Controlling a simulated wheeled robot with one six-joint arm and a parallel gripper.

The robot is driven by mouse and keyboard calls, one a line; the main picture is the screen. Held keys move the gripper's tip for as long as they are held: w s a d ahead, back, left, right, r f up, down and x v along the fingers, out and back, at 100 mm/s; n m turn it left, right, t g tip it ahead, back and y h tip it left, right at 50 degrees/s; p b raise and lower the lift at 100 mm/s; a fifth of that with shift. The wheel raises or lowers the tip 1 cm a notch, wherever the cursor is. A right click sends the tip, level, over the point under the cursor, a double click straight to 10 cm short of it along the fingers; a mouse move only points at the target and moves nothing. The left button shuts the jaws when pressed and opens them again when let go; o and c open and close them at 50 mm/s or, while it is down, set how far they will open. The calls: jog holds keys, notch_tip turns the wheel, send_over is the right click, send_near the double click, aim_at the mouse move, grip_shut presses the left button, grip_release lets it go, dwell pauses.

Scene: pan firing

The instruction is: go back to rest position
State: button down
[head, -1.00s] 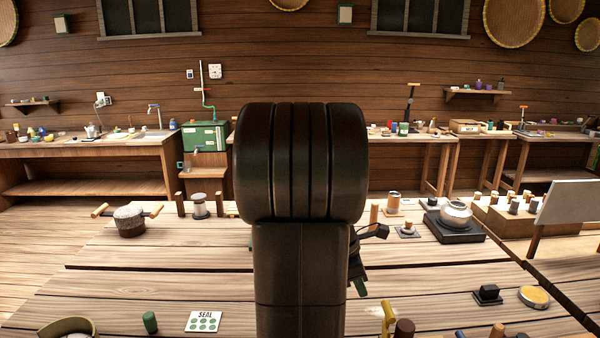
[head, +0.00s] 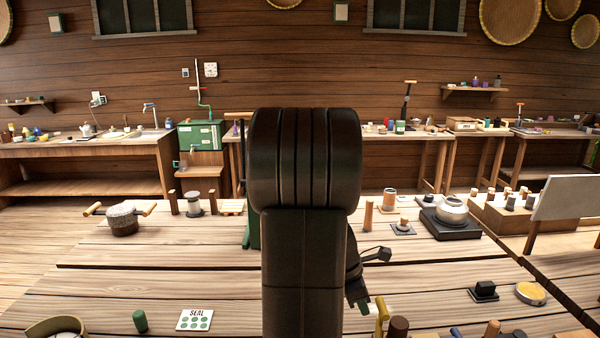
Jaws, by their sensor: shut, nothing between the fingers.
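My arm stands upright in the middle of the head view, its thick black link hiding the centre of the table. My gripper (head: 363,307) shows only in part, to the right of the arm, low over the table and pointing down. Its green-tipped end is visible and the rest is behind the arm. It is shut, with nothing seen in it.
Yellow and brown handles stand near my gripper.

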jog(key=a+f+h+b, duration=0.3)
jog(key=a+f+b, duration=0.1)
jog(key=a+b, duration=0.4)
jog(key=d+r+p+v, duration=0.1)
jog(key=d+p+v, duration=0.1)
jog(key=v, duration=0.8)
jog(key=shift+a+r+y+p, duration=0.15)
jog(key=shift+r+y+p, duration=0.2)
jog(key=shift+p, duration=0.3)
jog(key=shift+s, duration=0.1)
